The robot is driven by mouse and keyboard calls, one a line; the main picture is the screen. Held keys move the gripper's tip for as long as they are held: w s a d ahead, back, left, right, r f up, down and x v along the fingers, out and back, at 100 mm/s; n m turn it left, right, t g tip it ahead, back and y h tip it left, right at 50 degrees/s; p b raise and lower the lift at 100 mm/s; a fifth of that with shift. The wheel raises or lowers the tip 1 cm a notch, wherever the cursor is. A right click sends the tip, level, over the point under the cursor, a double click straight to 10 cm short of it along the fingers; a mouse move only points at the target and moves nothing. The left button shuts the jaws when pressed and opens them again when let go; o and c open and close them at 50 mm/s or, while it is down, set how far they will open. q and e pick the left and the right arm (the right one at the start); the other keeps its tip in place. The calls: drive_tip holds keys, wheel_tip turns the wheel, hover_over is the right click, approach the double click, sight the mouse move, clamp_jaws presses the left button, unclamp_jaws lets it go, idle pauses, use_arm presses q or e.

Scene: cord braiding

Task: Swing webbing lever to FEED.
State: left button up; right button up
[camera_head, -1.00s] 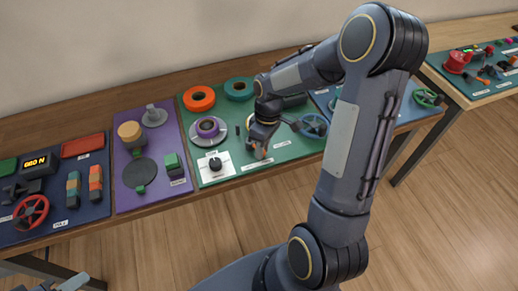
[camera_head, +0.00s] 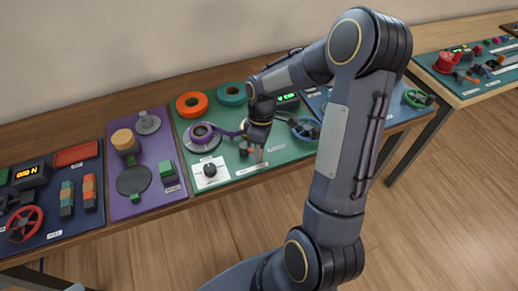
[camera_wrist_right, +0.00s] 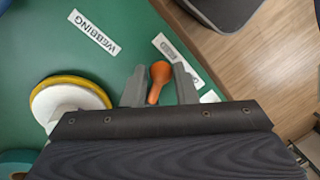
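The webbing lever, an orange knob on a short stem (camera_wrist_right: 158,80), stands on the green board (camera_wrist_right: 115,65) near a WEBBING label (camera_wrist_right: 94,32) and a partly covered label that seems to read FEED (camera_wrist_right: 178,60). My right gripper (camera_wrist_right: 160,72) has one finger on each side of the lever, with small gaps showing; it looks open around it. In the head view my right gripper (camera_head: 257,155) is low over the green board's front part, and its wrist hides much there. My left gripper is not in view.
A purple roll (camera_head: 202,133) has a purple strap running right toward my wrist. Orange (camera_head: 192,104) and teal (camera_head: 232,94) rolls lie behind. A white dial plate (camera_head: 210,172) is left of my gripper, a handwheel (camera_head: 304,129) right. A yellow-rimmed white disc (camera_wrist_right: 70,100) is near my fingers.

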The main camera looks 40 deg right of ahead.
drive_tip(key=o, duration=0.3)
drive_tip(key=shift+o, duration=0.2)
wheel_tip(320, 180, up, 8)
drive_tip(key=d, duration=0.1)
drive_tip(key=shift+w+f, duration=0.15)
drive_tip(key=shift+w, duration=0.3)
